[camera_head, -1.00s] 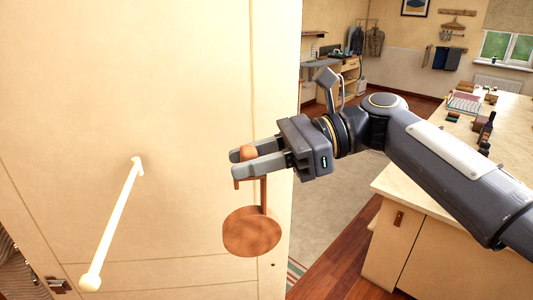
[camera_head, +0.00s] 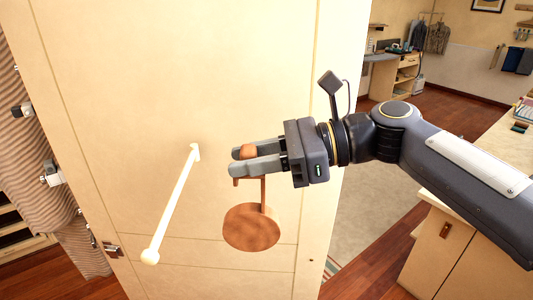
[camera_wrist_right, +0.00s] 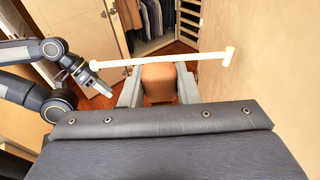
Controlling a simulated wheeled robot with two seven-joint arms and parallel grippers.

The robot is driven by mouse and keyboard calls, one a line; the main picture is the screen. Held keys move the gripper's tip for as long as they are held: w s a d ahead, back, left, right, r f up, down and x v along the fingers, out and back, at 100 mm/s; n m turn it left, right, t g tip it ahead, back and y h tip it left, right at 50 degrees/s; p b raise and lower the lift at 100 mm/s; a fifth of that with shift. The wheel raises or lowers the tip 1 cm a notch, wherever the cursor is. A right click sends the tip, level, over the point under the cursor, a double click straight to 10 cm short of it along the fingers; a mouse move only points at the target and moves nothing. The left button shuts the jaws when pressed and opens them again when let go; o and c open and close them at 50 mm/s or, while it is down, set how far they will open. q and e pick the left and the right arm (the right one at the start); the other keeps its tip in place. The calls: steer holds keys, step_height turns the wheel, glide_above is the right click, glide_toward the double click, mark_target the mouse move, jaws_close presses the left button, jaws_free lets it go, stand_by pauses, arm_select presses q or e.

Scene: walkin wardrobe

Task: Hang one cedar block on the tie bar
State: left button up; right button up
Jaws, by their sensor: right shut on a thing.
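The cedar block (camera_head: 252,227) is a round reddish-brown disc hanging upright below a brown hook piece. My right gripper (camera_head: 236,160) is shut on the top of that piece, which also shows between the fingers in the right wrist view (camera_wrist_right: 159,83). The tie bar (camera_head: 174,205) is a cream rod with a round end knob, sticking out from a pale panel. It is left of the block in the head view, with a gap between them. In the right wrist view the bar (camera_wrist_right: 200,57) crosses beyond the fingertips. My left gripper (camera_wrist_right: 97,86) shows there at the left; its jaw state is unclear.
The pale panel (camera_head: 200,70) stands behind the bar and block. A counter (camera_head: 450,200) with drawers is at the right, under my right arm. Ribbed brown cloth (camera_head: 50,150) hangs at the far left. Wood floor shows below.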

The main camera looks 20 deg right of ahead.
steer(key=p, duration=0.3)
glide_above(179, 187)
steer(key=shift+f+b, duration=0.65)
steer(key=shift+f, duration=0.55)
stand_by(0.6)
steer(key=o, duration=1.2)
steer(key=shift+c, duration=0.2)
steer(key=shift+b, duration=0.3)
